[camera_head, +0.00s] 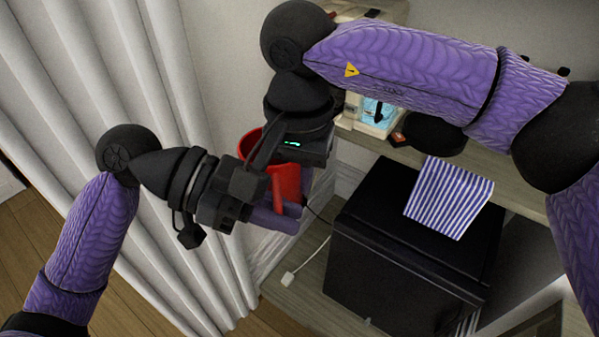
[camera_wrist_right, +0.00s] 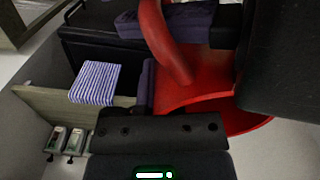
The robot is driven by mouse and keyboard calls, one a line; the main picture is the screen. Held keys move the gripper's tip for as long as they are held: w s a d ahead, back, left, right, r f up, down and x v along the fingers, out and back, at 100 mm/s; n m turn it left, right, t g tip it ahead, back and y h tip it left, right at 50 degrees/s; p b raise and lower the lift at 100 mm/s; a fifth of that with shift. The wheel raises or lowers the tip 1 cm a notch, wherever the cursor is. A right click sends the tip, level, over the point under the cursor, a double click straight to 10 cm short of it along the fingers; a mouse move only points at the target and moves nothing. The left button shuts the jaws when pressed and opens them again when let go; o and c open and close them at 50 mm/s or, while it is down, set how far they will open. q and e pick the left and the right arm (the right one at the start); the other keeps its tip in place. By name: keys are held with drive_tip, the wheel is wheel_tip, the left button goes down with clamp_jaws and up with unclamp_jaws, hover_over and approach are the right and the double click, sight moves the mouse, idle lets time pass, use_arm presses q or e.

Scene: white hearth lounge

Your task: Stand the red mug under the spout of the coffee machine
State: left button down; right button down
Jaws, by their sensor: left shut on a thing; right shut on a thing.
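The red mug (camera_head: 286,182) is held in the air between my two grippers, near the curtain. Its rim shows left of my right wrist, and much of its body is hidden. In the right wrist view the mug (camera_wrist_right: 205,70) fills the upper right, with its curved handle toward the top. My left gripper (camera_head: 277,216) has its purple fingers shut on the mug from below. My right gripper (camera_head: 305,182) comes from above and is also shut on the mug; its fingers are mostly hidden. I cannot make out the coffee machine or its spout clearly.
A pale device with a lit bluish panel (camera_head: 376,112) is partly hidden behind my right arm, on a wooden counter (camera_head: 480,160). A large black box (camera_head: 400,255) stands on a lower shelf, with a blue-striped cloth (camera_head: 449,197) above it. A white curtain (camera_head: 150,220) hangs at left.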

use_arm(q)
drive_tip(key=shift+s+d, duration=0.15)
use_arm(e)
drive_tip(key=shift+s+a+r, duration=0.1)
drive_tip(key=shift+a, duration=0.15)
drive_tip(key=c, duration=0.7)
unclamp_jaws()
drive_tip(key=shift+d, duration=0.1)
wheel_tip(320, 180, up, 12)
drive_tip(key=shift+d, duration=0.1)
use_arm(q)
drive_tip(key=w+d+f+m+g, duration=0.1)
drive_tip(key=w+f+m+g+y, duration=0.1)
drive_tip(key=m+g, duration=0.1)
drive_tip(key=w+d+f+m+g, duration=0.1)
drive_tip(key=g, duration=0.1)
drive_tip(key=shift+d+f+m+y, duration=0.3)
drive_tip(key=shift+d, duration=0.05)
use_arm(e)
drive_tip(key=d+f+m, duration=0.1)
drive_tip(key=f+m, duration=0.2)
drive_tip(key=m, duration=0.1)
drive_tip(key=d+f+m, duration=0.1)
drive_tip(key=f+m, duration=0.3)
drive_tip(key=d+f+m, duration=0.1)
drive_tip(key=f+m, duration=0.3)
drive_tip(key=m, duration=0.1)
drive_tip(key=shift+w+f, duration=0.2)
drive_tip(key=shift+w, duration=0.1)
